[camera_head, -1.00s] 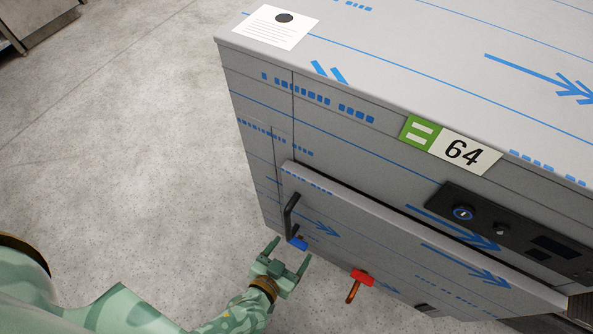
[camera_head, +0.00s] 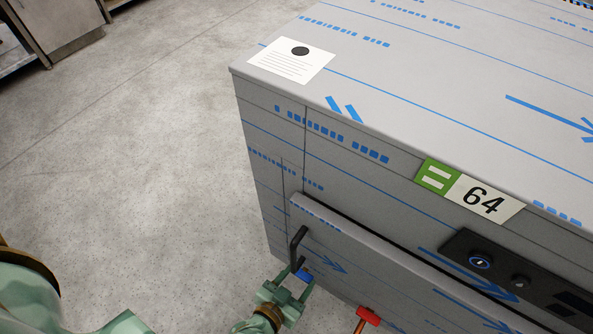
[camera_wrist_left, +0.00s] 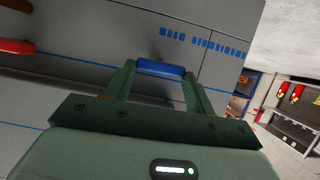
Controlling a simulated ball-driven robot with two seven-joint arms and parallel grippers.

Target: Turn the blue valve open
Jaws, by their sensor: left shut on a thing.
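The blue valve (camera_head: 304,275) is a small blue handle low on the left part of the grey cabinet's front, below a black door handle. My left gripper (camera_head: 298,285) reaches it from below left, and its fingers stand on either side of the blue handle. In the left wrist view the blue valve handle (camera_wrist_left: 161,68) spans the gap between the two green fingertips (camera_wrist_left: 160,76), and the jaws are closed on it. What lies behind the handle is hidden. My right gripper does not show in any view.
A red valve handle (camera_head: 368,316) with a copper pipe sits to the right of the blue one. The black door handle (camera_head: 297,247) is just above the gripper. The cabinet (camera_head: 400,60) carries a "64" label (camera_head: 484,200). Floor (camera_head: 150,150) to the left is clear.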

